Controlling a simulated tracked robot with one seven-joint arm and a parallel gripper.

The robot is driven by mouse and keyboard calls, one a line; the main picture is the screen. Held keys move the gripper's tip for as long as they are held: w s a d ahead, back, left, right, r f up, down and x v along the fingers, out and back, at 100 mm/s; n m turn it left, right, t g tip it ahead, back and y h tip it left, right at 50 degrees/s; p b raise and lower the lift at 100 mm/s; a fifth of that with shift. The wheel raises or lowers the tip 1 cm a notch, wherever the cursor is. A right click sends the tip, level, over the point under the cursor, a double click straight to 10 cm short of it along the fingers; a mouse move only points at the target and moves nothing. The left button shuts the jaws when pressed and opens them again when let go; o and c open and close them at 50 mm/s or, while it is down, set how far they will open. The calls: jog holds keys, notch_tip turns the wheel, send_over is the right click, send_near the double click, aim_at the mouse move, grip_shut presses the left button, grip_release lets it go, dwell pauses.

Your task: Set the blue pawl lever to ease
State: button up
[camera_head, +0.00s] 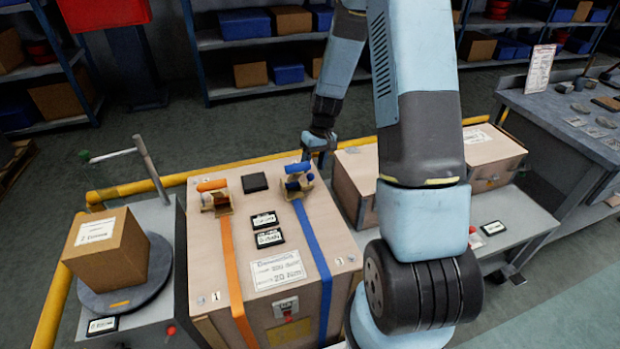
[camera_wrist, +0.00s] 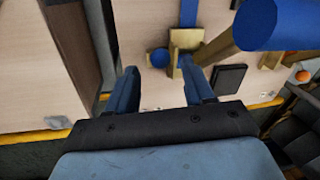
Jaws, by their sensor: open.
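A brass ratchet (camera_head: 297,185) with a blue strap (camera_head: 312,240) sits on top of the wooden crate (camera_head: 203,300). Its thick blue handle (camera_head: 298,168) lies across the top; the handle looms large at the upper right in the wrist view (camera_wrist: 258,28). A small blue ball knob (camera_wrist: 159,57), seemingly the pawl lever's end, shows beside the brass body. My gripper (camera_wrist: 160,72) is open and empty, and the knob appears between its fingertips in the wrist view; how far below them it lies I cannot tell. In the head view my gripper (camera_head: 320,145) is just behind and right of the ratchet.
An orange-handled ratchet (camera_head: 214,198) with an orange strap (camera_head: 231,265) stands at the left on the same crate. A black block (camera_head: 254,182) lies between the ratchets. Another wooden crate (camera_head: 355,180) stands close on the right, across a narrow gap. A yellow rail (camera_head: 140,187) runs behind.

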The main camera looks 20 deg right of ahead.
aim_at(311, 176)
jog(key=shift+s+a+f, duration=0.1)
jog(key=shift+a+f, duration=0.1)
jog(key=shift+f, duration=0.75)
jog(key=shift+w+a+f, duration=0.1)
jog(key=shift+a+f, duration=0.05)
jog(key=shift+f, duration=0.75)
jog(key=shift+s+a+f, duration=0.1)
jog(key=shift+a+f, duration=0.1)
jog(key=shift+f, duration=0.75)
jog(key=shift+c, duration=0.2)
grip_shut()
